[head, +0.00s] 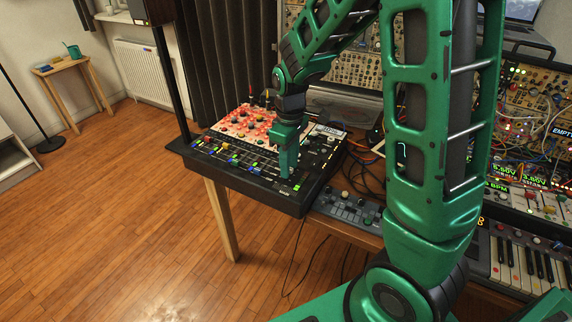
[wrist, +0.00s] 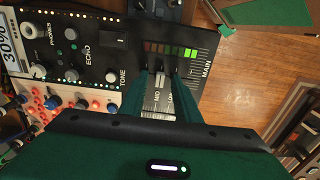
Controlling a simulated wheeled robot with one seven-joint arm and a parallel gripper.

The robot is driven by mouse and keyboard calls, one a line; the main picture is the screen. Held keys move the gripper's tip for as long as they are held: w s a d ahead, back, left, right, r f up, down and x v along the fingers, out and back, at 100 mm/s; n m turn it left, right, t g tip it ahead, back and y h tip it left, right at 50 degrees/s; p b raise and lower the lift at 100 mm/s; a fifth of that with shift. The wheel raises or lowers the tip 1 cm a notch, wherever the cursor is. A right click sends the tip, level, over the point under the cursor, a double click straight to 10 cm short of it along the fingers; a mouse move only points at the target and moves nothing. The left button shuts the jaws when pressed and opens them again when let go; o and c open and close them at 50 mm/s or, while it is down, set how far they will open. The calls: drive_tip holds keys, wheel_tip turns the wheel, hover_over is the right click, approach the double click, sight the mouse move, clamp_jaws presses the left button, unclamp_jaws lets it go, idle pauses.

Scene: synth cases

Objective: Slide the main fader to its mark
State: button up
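The black mixer (head: 265,192) lies on a wooden table, with coloured fader caps on its front part. My gripper (head: 287,176) points down at the mixer's right front end, low over the panel. In the wrist view my gripper (wrist: 162,80) has its two green fingers apart, with a gap between them. The lettering MAIN (wrist: 206,70) and a tick scale stand just right of the right finger. Part of the fader's slot and scale is hidden by the fingers.
A small grey pad controller (head: 348,208) sits right of the mixer, among loose cables. Knobs (wrist: 70,34) rise from the mixer panel left of the fingers. Synth racks (head: 340,55) stand behind. The wooden floor (head: 130,220) in front is clear.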

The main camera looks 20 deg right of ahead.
wheel_tip(320, 180, up, 11)
drive_tip(key=shift+f, duration=0.15)
idle(0.4)
idle(0.4)
drive_tip(key=s+d+m, duration=0.4)
drive_tip(key=s, duration=0.4)
drive_tip(key=s+d+m, duration=0.4)
drive_tip(key=s+m, duration=0.1)
drive_tip(key=s, duration=0.4)
drive_tip(key=s+d+m, duration=0.4)
drive_tip(key=s, duration=0.5)
drive_tip(key=shift+s+d+m, duration=0.15)
drive_tip(key=shift+d+m, duration=0.15)
drive_tip(key=shift+d, duration=0.1)
